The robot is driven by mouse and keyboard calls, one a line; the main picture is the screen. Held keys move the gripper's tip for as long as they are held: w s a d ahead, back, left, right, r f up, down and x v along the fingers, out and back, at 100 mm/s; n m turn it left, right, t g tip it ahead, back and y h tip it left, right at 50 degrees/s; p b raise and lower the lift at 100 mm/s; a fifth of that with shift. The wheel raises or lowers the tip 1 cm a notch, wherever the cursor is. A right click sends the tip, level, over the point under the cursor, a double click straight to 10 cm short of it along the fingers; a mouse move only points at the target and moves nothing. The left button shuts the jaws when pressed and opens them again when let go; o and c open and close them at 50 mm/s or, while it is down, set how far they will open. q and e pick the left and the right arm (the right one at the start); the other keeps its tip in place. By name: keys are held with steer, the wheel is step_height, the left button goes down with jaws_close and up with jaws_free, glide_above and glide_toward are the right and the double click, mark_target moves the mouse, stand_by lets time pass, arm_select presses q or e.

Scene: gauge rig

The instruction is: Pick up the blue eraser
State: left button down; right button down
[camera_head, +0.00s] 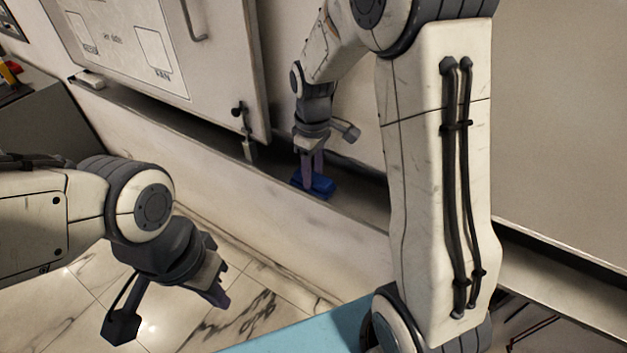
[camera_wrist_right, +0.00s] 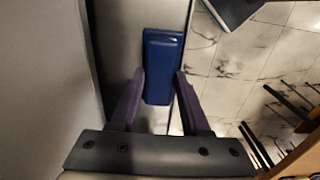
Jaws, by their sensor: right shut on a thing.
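The blue eraser (camera_head: 321,187) lies on the narrow ledge below the white panel, under my right gripper (camera_head: 312,178). In the right wrist view the blue eraser (camera_wrist_right: 162,62) sits between the two purple fingers of my right gripper (camera_wrist_right: 158,85), which are shut on its near end. Its far end sticks out past the fingertips. In the head view it seems to rest on the ledge; I cannot tell whether there is a gap below. My left gripper (camera_head: 217,292) hangs over the marble floor, away from the eraser; its finger gap is not clear.
The ledge (camera_head: 355,203) is a narrow channel with a raised front wall (camera_head: 200,165). A white cabinet door (camera_head: 150,60) with a handle and latch (camera_head: 246,135) stands behind it. A small pale block (camera_head: 88,80) lies at the ledge's left end. A light blue surface (camera_head: 300,335) is at the bottom.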

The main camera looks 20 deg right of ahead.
mark_target(313, 175)
steer(key=shift+r, duration=0.55)
step_height(313, 175, up, 3)
steer(key=shift+w+f+b, duration=0.1)
steer(key=shift+f+b, duration=0.05)
steer(key=shift+b, duration=0.6)
steer(key=s+d+r+b, duration=0.3)
steer(key=s+d+r, duration=0.2)
steer(key=s, duration=0.5)
step_height(313, 175, up, 2)
steer(key=shift+s+d+r, duration=0.1)
steer(key=shift+s+d, duration=0.1)
steer(key=shift+d, duration=0.2)
steer(key=c, duration=1.3)
jaws_free()
steer(key=shift+c, duration=1.3)
